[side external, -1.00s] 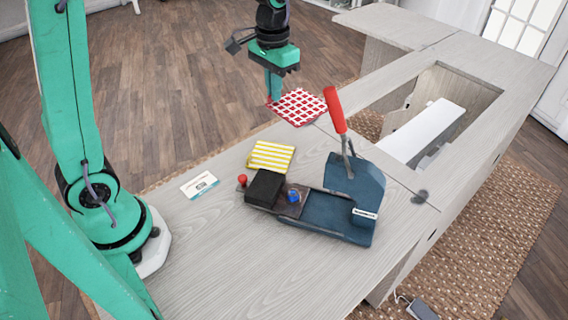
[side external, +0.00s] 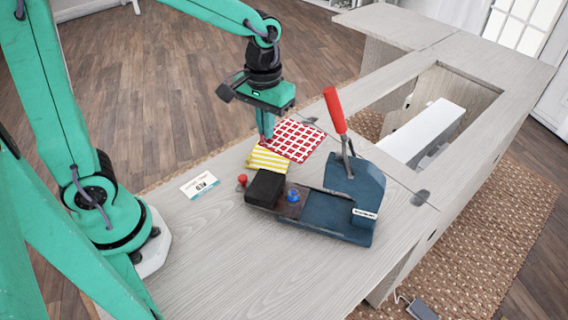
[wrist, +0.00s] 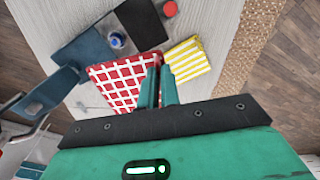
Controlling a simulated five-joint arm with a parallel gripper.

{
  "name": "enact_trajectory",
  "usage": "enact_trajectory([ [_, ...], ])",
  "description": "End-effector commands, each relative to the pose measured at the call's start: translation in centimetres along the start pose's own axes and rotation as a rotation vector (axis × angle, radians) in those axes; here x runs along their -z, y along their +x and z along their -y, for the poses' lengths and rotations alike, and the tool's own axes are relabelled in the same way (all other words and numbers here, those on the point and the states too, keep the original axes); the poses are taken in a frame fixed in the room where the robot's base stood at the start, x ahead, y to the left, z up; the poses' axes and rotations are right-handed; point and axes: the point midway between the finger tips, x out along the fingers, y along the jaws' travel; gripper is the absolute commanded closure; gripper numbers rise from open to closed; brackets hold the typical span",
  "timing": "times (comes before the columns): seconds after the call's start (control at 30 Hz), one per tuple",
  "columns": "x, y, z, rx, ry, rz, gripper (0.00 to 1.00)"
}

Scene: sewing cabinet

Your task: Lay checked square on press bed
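The red-and-white checked square (side external: 295,139) hangs level, seemingly just above the cabinet top, behind the press. My gripper (side external: 266,137) is shut on its left edge. In the wrist view the square (wrist: 118,80) reaches out to the left from between my fingers (wrist: 161,84). The press has a dark blue bed (side external: 322,212), a raised red handle (side external: 334,110), a black block (side external: 265,188) and a blue knob (side external: 293,195). The bed lies in front of the square, towards the side camera. Whether the square touches anything below is unclear.
A yellow-and-white striped square (side external: 268,158) lies beside the press, close to my fingertips. A red knob (side external: 242,180) and a small card (side external: 199,185) are to its left. The cabinet top (side external: 215,250) is clear in front. An opening with a white machine (side external: 424,132) is at the right.

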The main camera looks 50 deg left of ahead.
Motion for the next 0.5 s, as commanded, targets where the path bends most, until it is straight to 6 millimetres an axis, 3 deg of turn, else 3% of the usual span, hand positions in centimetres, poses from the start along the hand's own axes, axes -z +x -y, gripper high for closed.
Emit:
enact_trajectory([
  [0.2, -4.5, 2.0, -0.8, 0.0, -0.132, 0.001, 1.0],
  [0.5, -7.6, 3.5, -0.9, 0.0, -0.237, 0.0, 1.0],
])
